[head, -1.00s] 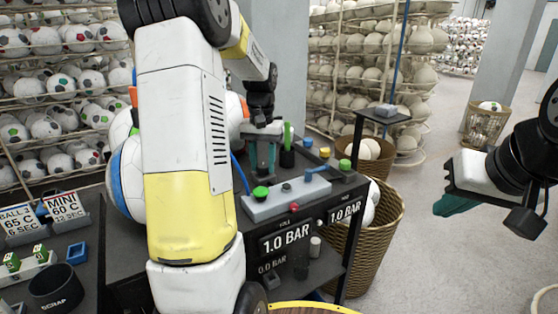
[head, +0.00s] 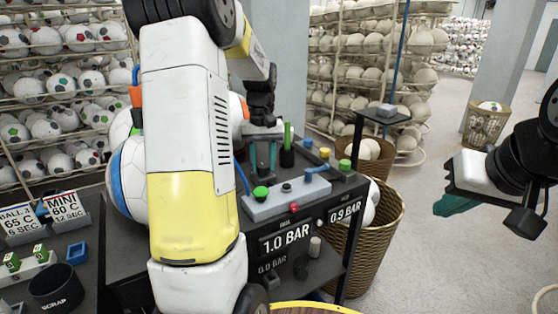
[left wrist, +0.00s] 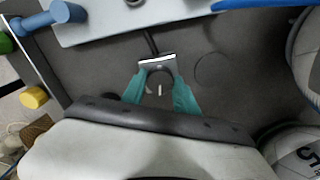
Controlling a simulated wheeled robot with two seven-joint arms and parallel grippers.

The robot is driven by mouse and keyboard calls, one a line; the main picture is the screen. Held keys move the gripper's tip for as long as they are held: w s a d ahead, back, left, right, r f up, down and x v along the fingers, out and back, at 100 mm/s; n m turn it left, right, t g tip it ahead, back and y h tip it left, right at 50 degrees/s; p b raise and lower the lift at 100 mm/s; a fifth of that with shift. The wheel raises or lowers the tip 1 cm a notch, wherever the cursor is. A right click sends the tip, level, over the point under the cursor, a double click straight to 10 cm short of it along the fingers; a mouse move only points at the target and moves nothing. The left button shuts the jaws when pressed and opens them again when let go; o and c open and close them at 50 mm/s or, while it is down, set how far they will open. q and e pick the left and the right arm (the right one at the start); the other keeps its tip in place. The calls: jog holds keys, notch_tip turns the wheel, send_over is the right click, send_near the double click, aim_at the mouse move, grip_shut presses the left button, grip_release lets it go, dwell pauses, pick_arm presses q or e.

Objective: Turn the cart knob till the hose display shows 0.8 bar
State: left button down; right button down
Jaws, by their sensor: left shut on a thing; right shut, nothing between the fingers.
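The cart (head: 350,179) stands in the middle of the head view. The knob (left wrist: 159,78) shows in the left wrist view as a dark round piece with a pale mark. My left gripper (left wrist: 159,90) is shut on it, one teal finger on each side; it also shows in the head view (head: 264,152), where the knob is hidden. The right display (head: 345,211) on the cart front, apparently the hose display, reads 0.9 BAR. The larger left display (head: 286,238) reads 1.0 BAR. My right gripper (head: 453,205) is shut and empty at the right, away from the cart.
A grey-blue panel (head: 275,206) with green, black and red buttons and a blue lever lies near my left gripper. A large ball (head: 127,180) sits left of my arm. A wicker basket (head: 385,235) stands beside the cart. Open floor lies to the right.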

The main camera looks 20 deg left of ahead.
aim_at(263, 165)
pick_arm(q)
jog(key=c, duration=0.9)
grip_release()
jog(key=shift+c, duration=0.2)
notch_tip(263, 165, up, 8)
jog(key=shift+f, duration=0.25)
jog(key=shift+r, duration=0.2)
